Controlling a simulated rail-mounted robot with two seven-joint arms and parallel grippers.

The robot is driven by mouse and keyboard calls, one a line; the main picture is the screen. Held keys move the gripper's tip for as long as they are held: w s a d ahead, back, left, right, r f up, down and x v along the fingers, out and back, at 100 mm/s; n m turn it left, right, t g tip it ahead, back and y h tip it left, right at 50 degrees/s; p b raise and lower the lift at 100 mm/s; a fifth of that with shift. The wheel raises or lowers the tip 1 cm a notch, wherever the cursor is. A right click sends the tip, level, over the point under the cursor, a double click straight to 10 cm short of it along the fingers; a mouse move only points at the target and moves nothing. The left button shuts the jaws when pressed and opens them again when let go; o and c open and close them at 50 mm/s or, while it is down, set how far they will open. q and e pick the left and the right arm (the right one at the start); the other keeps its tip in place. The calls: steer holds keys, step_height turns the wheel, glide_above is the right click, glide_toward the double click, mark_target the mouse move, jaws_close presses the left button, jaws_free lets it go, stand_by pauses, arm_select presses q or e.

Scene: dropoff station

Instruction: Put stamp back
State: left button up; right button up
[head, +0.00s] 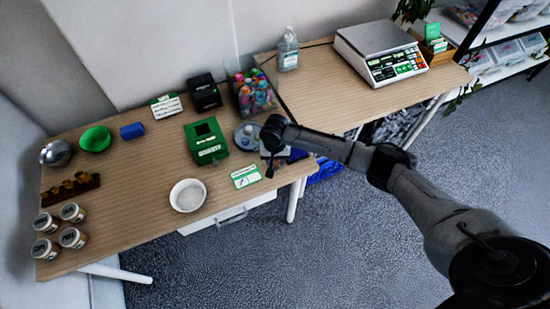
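My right arm reaches in from the right, and my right gripper (270,166) points down over the right edge of the left wooden table. It is beside a green and white card (245,177). The fingers are small and dark, so I cannot tell whether they are open or hold anything. I cannot clearly make out a stamp. A brown rack (70,189) with several small pieces lies at the table's left edge. A green box (206,141) with a dark opening stands left of the gripper. My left gripper is not in view.
A white bowl (188,195), four-sided cluster of labelled jars (72,237), green bowl (96,139), blue block (132,131) and black device (204,93) stand on the table. A scale (382,52) and bottle (288,49) stand on the right table. The table middle is mostly clear.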

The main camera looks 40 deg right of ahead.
steer(key=shift+o, duration=1)
steer(key=shift+r, duration=0.1)
step_height(320, 180, up, 11)
steer(key=p, duration=0.2)
steer(key=shift+f+p, duration=0.2)
steer(key=shift+p, duration=0.2)
steer(key=shift+r, duration=0.75)
